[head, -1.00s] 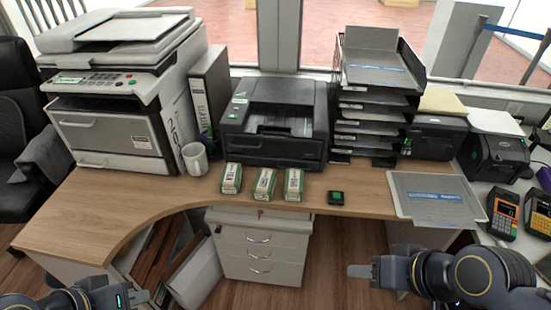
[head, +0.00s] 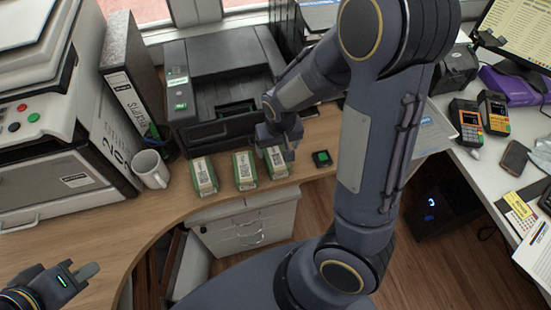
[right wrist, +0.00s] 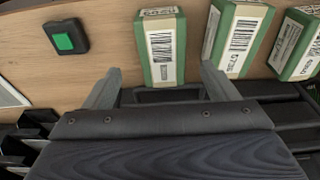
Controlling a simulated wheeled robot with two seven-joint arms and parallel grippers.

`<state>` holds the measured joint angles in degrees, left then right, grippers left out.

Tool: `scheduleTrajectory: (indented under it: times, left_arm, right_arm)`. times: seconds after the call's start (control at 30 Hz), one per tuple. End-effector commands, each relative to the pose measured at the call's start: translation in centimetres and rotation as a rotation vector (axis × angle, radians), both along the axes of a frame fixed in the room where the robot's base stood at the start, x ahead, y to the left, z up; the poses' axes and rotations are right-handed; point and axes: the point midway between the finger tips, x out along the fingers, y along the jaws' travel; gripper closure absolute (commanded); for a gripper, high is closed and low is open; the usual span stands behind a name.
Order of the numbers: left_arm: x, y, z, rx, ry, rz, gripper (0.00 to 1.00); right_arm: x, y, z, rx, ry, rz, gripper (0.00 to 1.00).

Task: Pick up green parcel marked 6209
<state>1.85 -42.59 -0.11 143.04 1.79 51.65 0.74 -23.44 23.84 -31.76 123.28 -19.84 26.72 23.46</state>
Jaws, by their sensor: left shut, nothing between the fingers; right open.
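Three small green-and-white parcels stand in a row on the wooden desk: a left one (head: 204,176), a middle one (head: 244,171) and a right one (head: 277,165). Their printed numbers are too small to read, so I cannot tell which is 6209. My right gripper (head: 276,149) is open above the right parcel and partly hides it. In the right wrist view that parcel (right wrist: 161,48) shows ahead, between the lines of the open fingers (right wrist: 160,84); the middle parcel (right wrist: 238,38) is just beyond one finger. My left gripper (head: 88,271) is shut and empty at lower left.
A black printer (head: 215,85) stands close behind the parcels. A white mug (head: 150,168) is left of them. A small black box with a green top (head: 322,158) lies to their right, also in the right wrist view (right wrist: 66,36). The desk's front edge is close.

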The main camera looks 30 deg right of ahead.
Motion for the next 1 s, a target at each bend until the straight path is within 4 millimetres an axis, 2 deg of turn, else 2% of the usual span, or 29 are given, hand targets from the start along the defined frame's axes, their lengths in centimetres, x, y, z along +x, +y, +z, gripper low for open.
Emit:
scheduleTrajectory:
  times: [0.4,0.53,0.73,1.0]
  left_arm:
    - [0.0,0.0,-0.3,0.000,0.000,0.000,1.00]
    - [0.0,0.0,-0.3,0.000,0.000,0.000,1.00]
    - [0.0,0.0,-0.3,0.000,0.000,0.000,1.00]
    - [0.0,0.0,-0.3,0.000,0.000,0.000,1.00]
  right_arm:
    - [0.9,0.1,-5.6,0.002,0.004,0.000,0.20]
    - [1.0,0.1,-6.4,0.003,0.001,-0.001,0.20]
    - [1.0,0.1,-6.4,0.003,0.000,-0.001,0.20]
    - [1.0,0.1,-6.4,0.003,0.000,0.000,0.54]
